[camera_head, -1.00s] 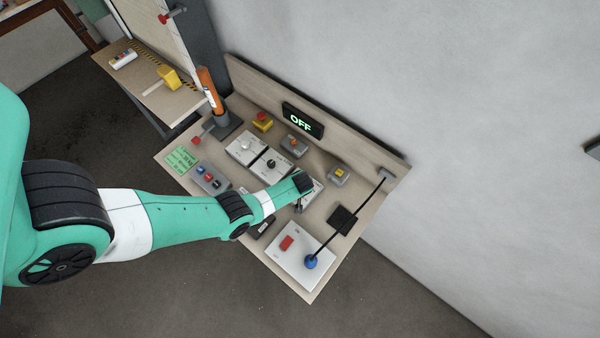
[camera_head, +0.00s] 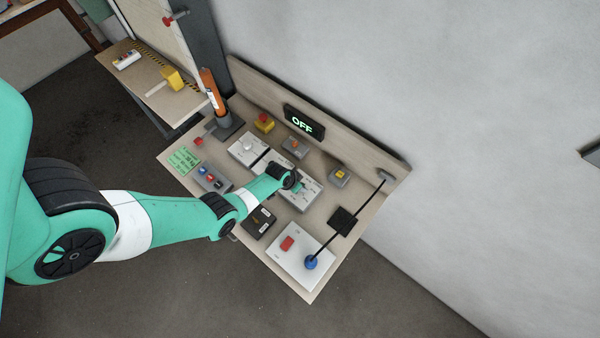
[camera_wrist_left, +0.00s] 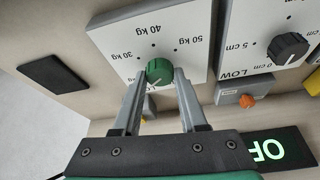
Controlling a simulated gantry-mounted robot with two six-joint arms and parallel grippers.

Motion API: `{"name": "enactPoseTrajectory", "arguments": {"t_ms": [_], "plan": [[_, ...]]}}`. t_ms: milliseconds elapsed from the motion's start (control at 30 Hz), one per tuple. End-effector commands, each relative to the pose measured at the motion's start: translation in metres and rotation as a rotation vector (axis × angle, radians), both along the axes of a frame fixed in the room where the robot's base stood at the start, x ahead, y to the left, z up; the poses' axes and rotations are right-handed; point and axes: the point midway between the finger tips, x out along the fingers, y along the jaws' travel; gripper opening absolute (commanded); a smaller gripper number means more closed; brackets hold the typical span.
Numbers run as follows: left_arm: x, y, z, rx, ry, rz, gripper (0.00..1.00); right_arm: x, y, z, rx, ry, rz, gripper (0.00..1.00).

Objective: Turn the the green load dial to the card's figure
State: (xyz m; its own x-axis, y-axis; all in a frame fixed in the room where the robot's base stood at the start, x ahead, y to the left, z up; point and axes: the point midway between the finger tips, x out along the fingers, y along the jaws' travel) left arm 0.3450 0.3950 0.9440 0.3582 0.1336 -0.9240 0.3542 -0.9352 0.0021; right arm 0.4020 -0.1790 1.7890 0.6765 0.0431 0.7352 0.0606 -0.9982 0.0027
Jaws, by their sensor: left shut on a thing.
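The green load dial (camera_wrist_left: 160,72) sits on a white panel (camera_wrist_left: 118,38) with upside-down marks 30 kg, 40 kg and 50 kg and the word LOW. My left gripper (camera_wrist_left: 162,78) has one finger on each side of the dial and is shut on it. A pale mark shows on the dial's lower left edge in the wrist view. In the head view my left gripper (camera_head: 298,187) is over the panel, partly hidden by my wrist. The green card (camera_head: 183,160) lies at the board's left; its writing is too small to read. My right gripper is not in view.
A black dial (camera_wrist_left: 288,48) on a panel with cm marks is beside the load dial. A display (camera_head: 303,122) reads OFF.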

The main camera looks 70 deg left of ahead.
Motion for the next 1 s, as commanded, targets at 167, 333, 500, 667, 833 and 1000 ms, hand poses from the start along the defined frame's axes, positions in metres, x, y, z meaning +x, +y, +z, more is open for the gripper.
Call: {"name": "enactPoseTrajectory", "arguments": {"t_ms": [167,333,500,667,833,1000], "plan": [[-0.001,0.002,-0.003,-0.001,0.000,-0.162,0.00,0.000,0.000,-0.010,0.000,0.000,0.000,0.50],[-0.001,0.003,-0.003,-0.001,0.000,-0.326,0.00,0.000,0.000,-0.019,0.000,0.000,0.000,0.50],[-0.001,0.004,0.000,0.000,0.001,-0.489,0.00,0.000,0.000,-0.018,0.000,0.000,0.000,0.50],[0.000,0.005,0.001,-0.001,0.001,-0.641,0.00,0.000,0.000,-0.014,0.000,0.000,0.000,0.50],[0.000,0.006,-0.001,-0.001,0.002,-0.798,0.00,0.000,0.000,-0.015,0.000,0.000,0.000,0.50],[0.001,0.006,-0.002,0.000,0.001,-0.936,0.00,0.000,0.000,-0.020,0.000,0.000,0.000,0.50]]}}
